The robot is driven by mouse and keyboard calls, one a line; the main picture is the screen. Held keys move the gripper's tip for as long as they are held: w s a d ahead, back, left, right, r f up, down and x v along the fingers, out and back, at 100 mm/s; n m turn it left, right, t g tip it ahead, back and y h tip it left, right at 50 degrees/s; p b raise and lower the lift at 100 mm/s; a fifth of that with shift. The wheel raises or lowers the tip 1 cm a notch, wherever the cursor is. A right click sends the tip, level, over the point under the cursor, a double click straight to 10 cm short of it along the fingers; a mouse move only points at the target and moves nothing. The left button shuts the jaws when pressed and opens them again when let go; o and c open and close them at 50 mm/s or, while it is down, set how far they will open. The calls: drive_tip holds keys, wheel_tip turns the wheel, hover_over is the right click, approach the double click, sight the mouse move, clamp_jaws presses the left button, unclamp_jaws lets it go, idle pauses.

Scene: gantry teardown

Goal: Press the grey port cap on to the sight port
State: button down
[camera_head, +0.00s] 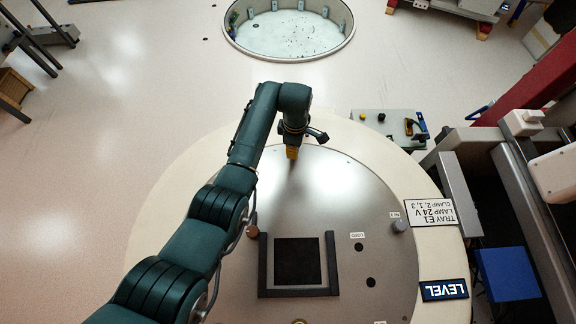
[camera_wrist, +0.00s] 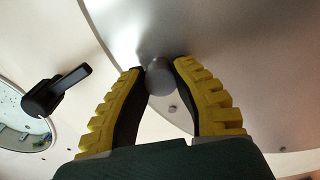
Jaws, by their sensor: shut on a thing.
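My gripper (camera_head: 292,153) is over the far part of the round metal plate, its yellow fingertips pointing down. In the wrist view, my gripper (camera_wrist: 158,82) has its two yellow, ridged fingers closed on the round grey port cap (camera_wrist: 160,76). The cap shows between the fingertips; in the head view it is hidden by the gripper. I cannot tell whether the cap touches the plate.
A round floor opening (camera_head: 290,35) lies at the back.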

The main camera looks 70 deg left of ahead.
wheel_tip(320, 180, up, 5)
drive_tip(key=p, duration=0.4)
drive_tip(key=shift+r+p, duration=0.1)
drive_tip(key=shift+p, duration=0.3)
